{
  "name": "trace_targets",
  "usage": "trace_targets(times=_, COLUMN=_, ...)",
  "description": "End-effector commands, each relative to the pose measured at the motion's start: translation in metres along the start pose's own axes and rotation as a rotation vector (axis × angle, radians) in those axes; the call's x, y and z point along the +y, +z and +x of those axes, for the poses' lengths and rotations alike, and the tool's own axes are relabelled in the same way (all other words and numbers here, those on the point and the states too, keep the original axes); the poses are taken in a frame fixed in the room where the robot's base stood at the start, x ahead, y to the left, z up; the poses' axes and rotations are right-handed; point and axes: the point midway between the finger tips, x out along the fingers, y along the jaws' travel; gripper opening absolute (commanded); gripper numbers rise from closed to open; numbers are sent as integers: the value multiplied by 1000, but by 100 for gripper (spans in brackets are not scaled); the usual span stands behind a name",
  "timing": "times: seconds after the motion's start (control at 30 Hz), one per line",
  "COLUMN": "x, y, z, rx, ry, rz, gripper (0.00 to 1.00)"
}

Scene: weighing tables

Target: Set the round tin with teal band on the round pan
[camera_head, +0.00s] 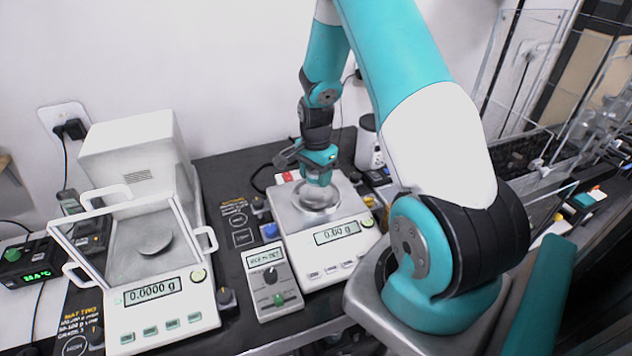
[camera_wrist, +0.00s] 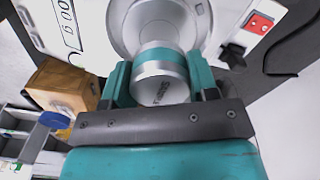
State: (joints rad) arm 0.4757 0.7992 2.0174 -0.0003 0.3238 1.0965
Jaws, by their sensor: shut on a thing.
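The round tin with teal band (camera_wrist: 160,82) is a silver cylinder between my gripper's two teal fingers in the wrist view. My gripper (camera_wrist: 160,78) is shut on its sides. Beyond the tin is the round pan (camera_wrist: 121,24), a shiny disc on the balance; the tin overlaps it in this view. In the head view my gripper (camera_head: 319,180) points down over the round pan (camera_head: 318,201) of the right balance. The tin is hard to make out there, and I cannot tell if it touches the pan. The display (camera_head: 337,232) reads 0.00 g.
The left balance (camera_head: 155,300) has an open glass shield and a small pan, reading 0.0000 g. A grey control box (camera_head: 271,283) stands between the balances. A grey jar (camera_head: 368,143) is behind my gripper. A wooden block (camera_wrist: 62,86) shows in the wrist view.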

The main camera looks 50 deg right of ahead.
Motion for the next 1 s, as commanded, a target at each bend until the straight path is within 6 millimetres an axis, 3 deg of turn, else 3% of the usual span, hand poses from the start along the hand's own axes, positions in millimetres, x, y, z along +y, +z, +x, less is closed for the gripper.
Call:
trace_targets(times=0.23, x=1, y=0, z=33, rx=-1, ry=2, rz=0, gripper=29)
trace_targets(times=0.63, x=0, y=0, z=41, rx=0, ry=0, rz=0, gripper=29)
trace_targets(times=0.67, x=0, y=0, z=40, rx=0, ry=0, rz=0, gripper=58)
trace_targets(times=0.77, x=0, y=0, z=39, rx=0, ry=0, rz=0, gripper=79)
trace_targets(times=1.0, x=0, y=0, z=39, rx=0, ry=0, rz=0, gripper=79)
